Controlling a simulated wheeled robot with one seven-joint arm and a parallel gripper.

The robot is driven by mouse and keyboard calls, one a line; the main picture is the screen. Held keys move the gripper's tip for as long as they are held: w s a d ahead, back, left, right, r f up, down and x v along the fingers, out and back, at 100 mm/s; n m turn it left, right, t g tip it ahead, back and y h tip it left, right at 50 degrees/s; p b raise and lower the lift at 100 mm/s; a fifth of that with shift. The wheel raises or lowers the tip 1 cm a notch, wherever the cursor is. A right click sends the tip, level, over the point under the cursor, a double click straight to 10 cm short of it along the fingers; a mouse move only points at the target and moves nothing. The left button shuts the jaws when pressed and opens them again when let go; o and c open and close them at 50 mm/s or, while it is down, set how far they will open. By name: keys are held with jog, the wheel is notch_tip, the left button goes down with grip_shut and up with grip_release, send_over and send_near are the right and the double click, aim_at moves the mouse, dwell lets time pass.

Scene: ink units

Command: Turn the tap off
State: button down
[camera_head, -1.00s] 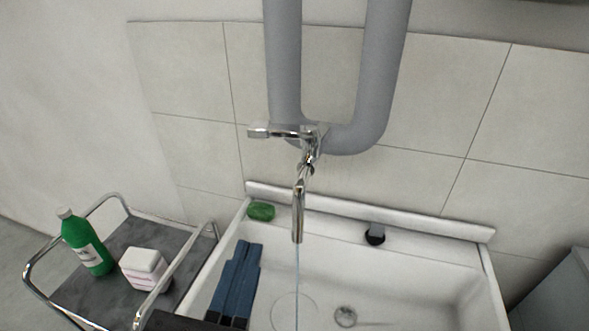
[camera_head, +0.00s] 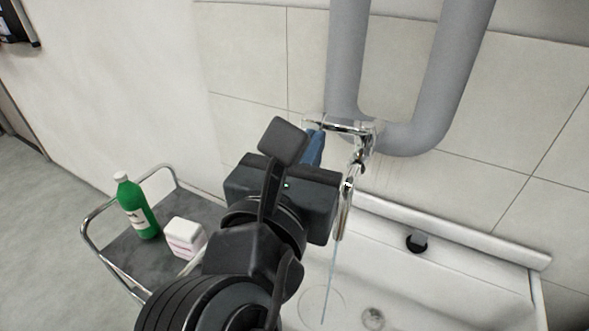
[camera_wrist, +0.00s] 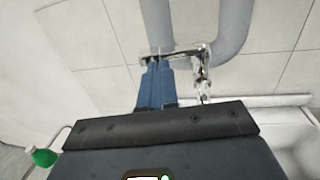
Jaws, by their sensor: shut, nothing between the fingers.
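The chrome tap (camera_head: 361,153) is on the tiled wall, its lever (camera_head: 335,126) pointing left and its spout hanging down. A thin stream of water (camera_head: 329,285) runs from the spout into the white sink (camera_head: 460,265). My gripper (camera_head: 317,136) has its blue fingers shut and empty, just below the lever's left part. In the wrist view the fingertips (camera_wrist: 158,64) overlap the lever (camera_wrist: 163,53) from below, left of the tap body (camera_wrist: 200,62). I cannot tell whether they touch it. My arm hides the sink's left side.
Grey pipes (camera_head: 347,60) bend close behind and above the tap. A metal trolley (camera_head: 90,232) at the left holds a green bottle (camera_head: 137,208) and a white box (camera_head: 184,238). A dark drain fitting (camera_head: 417,242) sits at the sink's back.

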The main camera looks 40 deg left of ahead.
aim_at(337, 125)
jog(key=shift+x, duration=1.05)
jog(key=shift+w, duration=0.1)
